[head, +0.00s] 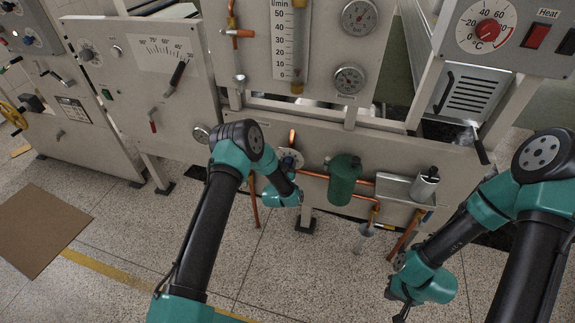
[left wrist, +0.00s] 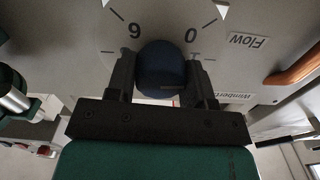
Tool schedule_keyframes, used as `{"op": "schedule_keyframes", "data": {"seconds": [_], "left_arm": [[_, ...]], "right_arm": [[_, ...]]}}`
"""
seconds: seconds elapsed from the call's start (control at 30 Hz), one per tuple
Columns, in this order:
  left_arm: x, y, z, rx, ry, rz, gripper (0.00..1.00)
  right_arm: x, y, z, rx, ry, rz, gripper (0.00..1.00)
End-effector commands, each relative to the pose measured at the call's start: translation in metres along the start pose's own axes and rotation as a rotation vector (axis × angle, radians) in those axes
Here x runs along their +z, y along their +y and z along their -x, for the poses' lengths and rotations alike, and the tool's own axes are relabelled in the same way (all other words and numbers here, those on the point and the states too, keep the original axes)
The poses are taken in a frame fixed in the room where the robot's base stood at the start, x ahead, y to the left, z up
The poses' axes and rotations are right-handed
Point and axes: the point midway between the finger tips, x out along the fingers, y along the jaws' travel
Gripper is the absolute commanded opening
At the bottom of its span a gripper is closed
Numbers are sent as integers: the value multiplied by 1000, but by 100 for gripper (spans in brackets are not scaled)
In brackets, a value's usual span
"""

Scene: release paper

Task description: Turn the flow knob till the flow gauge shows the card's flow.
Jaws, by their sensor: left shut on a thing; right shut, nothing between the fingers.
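The dark blue flow knob (left wrist: 160,68) sits on a pale dial with a 6 and a 0, beside an upside-down "Flow" label (left wrist: 248,40) in the left wrist view. My left gripper (left wrist: 162,80) is shut on the knob, one finger on each side. In the head view, my left gripper (head: 290,163) is at the lower panel and hides most of the knob. My right gripper (head: 401,306) is shut and empty, low at the right. I cannot make out the flow card.
A green cylinder (head: 344,180) and copper pipes (head: 314,174) stand out from the panel right of my left gripper. Two round gauges (head: 359,16) (head: 349,79) are above. A temperature dial (head: 487,29) is at upper right. A brown mat (head: 38,230) lies on the floor.

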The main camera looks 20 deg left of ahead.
Motion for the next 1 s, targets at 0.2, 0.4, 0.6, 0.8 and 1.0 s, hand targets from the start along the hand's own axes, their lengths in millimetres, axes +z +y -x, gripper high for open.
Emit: {"op": "schedule_keyframes", "data": {"seconds": [0.2, 0.4, 0.6, 0.8, 1.0], "left_arm": [[0, 0, 0, 0, 0, -188, 24], [0, 1, 0, 0, 0, -379, 24], [0, 1, 0, 0, 0, -569, 24], [1, 1, 0, 0, 0, -758, 24], [1, 2, 0, 0, 0, -948, 24]], "right_arm": [[0, 0, 0, 0, 0, 0, 0], [0, 0, 0, 0, 0, 0, 0], [0, 0, 0, 0, 0, 0, 0], [0, 0, 0, 0, 0, 0, 0], [0, 0, 0, 0, 0, 0, 0]]}}
